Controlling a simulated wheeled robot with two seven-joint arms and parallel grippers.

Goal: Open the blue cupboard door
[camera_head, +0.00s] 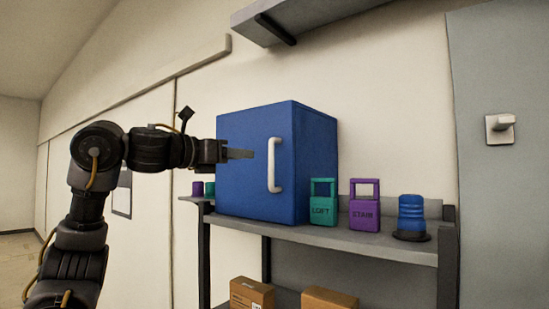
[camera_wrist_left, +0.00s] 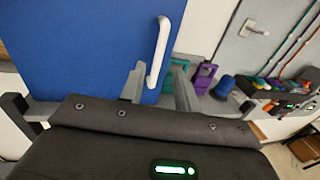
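The blue cupboard (camera_head: 245,190) stands on the grey shelf, and its front door looks shut. A white vertical bar handle (camera_head: 273,165) is on the right part of the door; it also shows in the left wrist view (camera_wrist_left: 160,45). My left gripper (camera_head: 243,154) is in front of the door, left of the handle in the head view. In the left wrist view its two fingers (camera_wrist_left: 158,92) are apart with nothing held, and the handle's lower end appears between them, further off. I cannot tell the exact gap to the handle. My right gripper is in neither view.
On the grey shelf (camera_head: 375,246), a teal tag block (camera_head: 323,212), a purple one (camera_head: 364,214) and a blue cylinder (camera_head: 411,215) stand right of the cupboard. Cardboard boxes (camera_head: 251,293) sit below. An overhead shelf (camera_head: 290,18) juts out above.

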